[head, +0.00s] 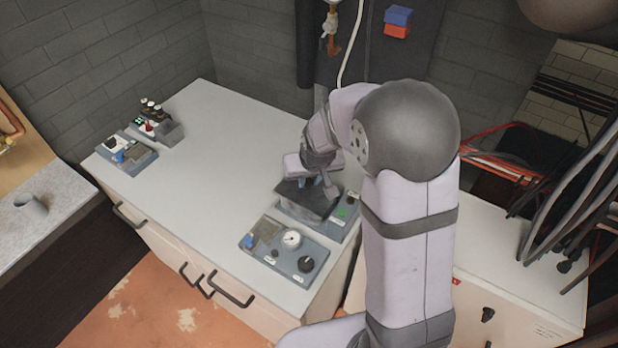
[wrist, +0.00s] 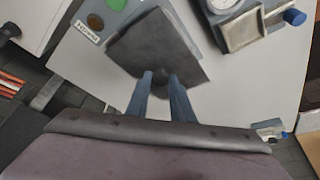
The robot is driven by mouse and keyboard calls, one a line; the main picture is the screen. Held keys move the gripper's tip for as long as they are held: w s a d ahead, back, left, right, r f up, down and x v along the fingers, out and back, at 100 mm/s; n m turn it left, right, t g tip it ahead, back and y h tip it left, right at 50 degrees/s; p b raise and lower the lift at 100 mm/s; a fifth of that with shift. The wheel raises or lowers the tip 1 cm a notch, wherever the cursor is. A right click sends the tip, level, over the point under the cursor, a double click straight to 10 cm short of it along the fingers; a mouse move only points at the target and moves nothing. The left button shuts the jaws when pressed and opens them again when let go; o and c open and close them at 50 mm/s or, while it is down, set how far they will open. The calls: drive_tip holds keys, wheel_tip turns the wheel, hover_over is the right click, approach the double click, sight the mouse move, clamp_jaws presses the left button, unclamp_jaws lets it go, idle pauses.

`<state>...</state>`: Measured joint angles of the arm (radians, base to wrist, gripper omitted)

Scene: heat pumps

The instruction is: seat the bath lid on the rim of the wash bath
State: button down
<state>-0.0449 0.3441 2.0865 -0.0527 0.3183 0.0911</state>
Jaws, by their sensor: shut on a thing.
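The bath lid (head: 303,199) is a dark grey square plate; it fills the upper middle of the wrist view (wrist: 148,45). My gripper (wrist: 164,80) is shut on the small dark knob of the lid. In the head view my gripper (head: 318,182) is above the blue-grey unit with a green button (head: 342,212), which seems to be the wash bath; it also shows in the wrist view (wrist: 118,5). The lid covers most of this unit, so the bath's rim is hidden. I cannot tell whether the lid touches the rim or hangs just above it.
A panel with a gauge and black knob (head: 285,252) stands close by at the bench's front edge. Two small control units (head: 127,152) (head: 158,128) stand at the far left. The middle of the white bench (head: 215,165) is clear.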

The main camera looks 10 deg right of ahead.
sight(312, 199)
drive_tip(key=shift+f, duration=0.25)
drive_tip(key=c, duration=1.5)
unclamp_jaws()
drive_tip(key=shift+o, duration=0.2)
drive_tip(key=b+v, duration=0.2)
drive_tip(key=v, duration=0.5)
drive_tip(key=shift+r, duration=0.2)
drive_tip(key=s+f+g, duration=0.2)
drive_tip(key=s+f, duration=0.1)
drive_tip(key=s, duration=0.7)
drive_tip(key=s+d+f+g, duration=0.1)
drive_tip(key=s+f, duration=0.3)
drive_tip(key=s, duration=0.6)
drive_tip(key=shift+s+d+g, duration=0.3)
drive_tip(key=shift+g, duration=0.5)
